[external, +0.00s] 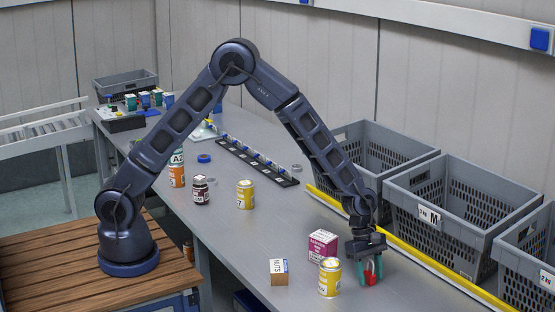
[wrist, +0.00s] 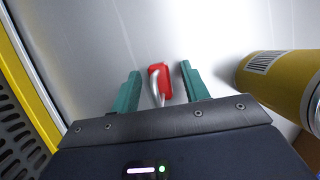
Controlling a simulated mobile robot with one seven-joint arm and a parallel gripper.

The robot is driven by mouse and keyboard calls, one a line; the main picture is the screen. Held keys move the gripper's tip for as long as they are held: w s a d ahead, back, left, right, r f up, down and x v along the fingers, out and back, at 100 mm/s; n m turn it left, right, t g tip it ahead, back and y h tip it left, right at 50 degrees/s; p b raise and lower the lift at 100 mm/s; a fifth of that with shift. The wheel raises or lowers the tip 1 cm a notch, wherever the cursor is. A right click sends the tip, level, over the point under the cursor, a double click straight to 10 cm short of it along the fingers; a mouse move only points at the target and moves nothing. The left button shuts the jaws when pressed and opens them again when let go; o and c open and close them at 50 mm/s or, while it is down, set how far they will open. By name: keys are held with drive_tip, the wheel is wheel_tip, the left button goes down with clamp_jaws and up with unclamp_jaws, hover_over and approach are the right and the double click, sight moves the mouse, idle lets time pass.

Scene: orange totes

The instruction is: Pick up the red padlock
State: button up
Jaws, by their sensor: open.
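The red padlock (external: 371,278) is on the grey table at the front right, with its silver shackle pointing up toward my gripper. In the wrist view the padlock (wrist: 160,80) lies between my two green fingers, nearer the middle, with a gap on both sides. My gripper (external: 367,268) is open and low over the table, its fingers on either side of the padlock. It also shows in the wrist view (wrist: 159,82). Neither finger appears to touch the padlock.
A yellow can (external: 329,278) stands close to the left of my gripper; it is at the right in the wrist view (wrist: 283,80). A magenta box (external: 322,245) and a small brown box (external: 279,272) are nearby. A yellow rail (external: 440,273) and grey crates (external: 432,218) lie to the right.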

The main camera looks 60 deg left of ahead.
clamp_jaws()
idle(0.3)
